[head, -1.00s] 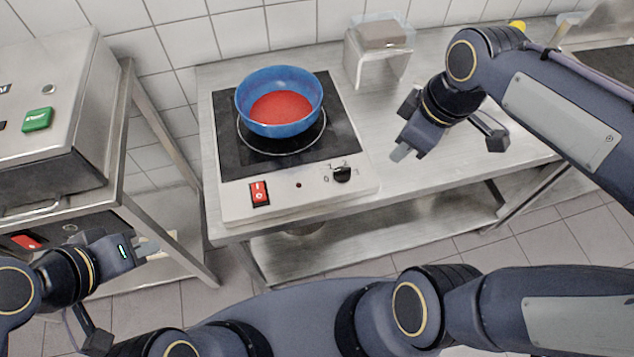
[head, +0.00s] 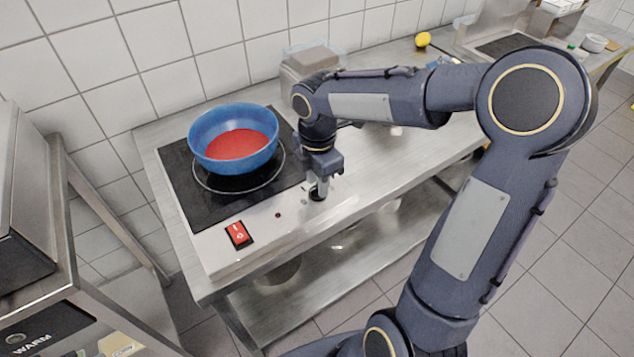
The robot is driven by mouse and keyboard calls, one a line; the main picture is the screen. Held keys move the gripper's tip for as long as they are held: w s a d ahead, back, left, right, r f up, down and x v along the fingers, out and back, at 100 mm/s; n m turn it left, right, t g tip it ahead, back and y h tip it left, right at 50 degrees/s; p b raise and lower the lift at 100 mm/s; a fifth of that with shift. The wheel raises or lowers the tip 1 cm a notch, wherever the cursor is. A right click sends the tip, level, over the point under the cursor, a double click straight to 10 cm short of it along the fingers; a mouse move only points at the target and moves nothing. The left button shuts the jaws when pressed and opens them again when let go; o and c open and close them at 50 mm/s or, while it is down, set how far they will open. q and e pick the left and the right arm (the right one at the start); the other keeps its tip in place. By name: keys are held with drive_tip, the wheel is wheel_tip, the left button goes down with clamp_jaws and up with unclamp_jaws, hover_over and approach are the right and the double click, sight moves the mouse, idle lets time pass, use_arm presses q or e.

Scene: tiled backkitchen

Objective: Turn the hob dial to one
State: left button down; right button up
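The hob (head: 210,210) stands on a steel table, with a black cooking plate and a pale front panel. Its dark dial (head: 317,194) is at the right end of the panel, mostly covered by my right gripper. My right gripper (head: 318,186) points down at the dial, with its fingers at or around it. Whether the fingers touch or grip the dial, and what the dial points to, I cannot tell. A red rocker switch (head: 239,234) is on the left of the panel. My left gripper is out of view.
A blue bowl-like pan (head: 233,139) with red contents sits on the hob plate. A clear-sided container (head: 308,62) stands behind my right arm. A yellow item (head: 423,39) lies farther back. A steel appliance stands at the left edge.

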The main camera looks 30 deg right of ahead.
drive_tip(key=shift+f, duration=0.4)
clamp_jaws()
drive_tip(key=shift+m, duration=0.5)
drive_tip(key=m, duration=0.4)
drive_tip(key=shift+r+m+p, duration=0.1)
drive_tip(key=shift+m+p, duration=0.2)
drive_tip(key=m, duration=0.6)
drive_tip(key=shift+m, duration=0.3)
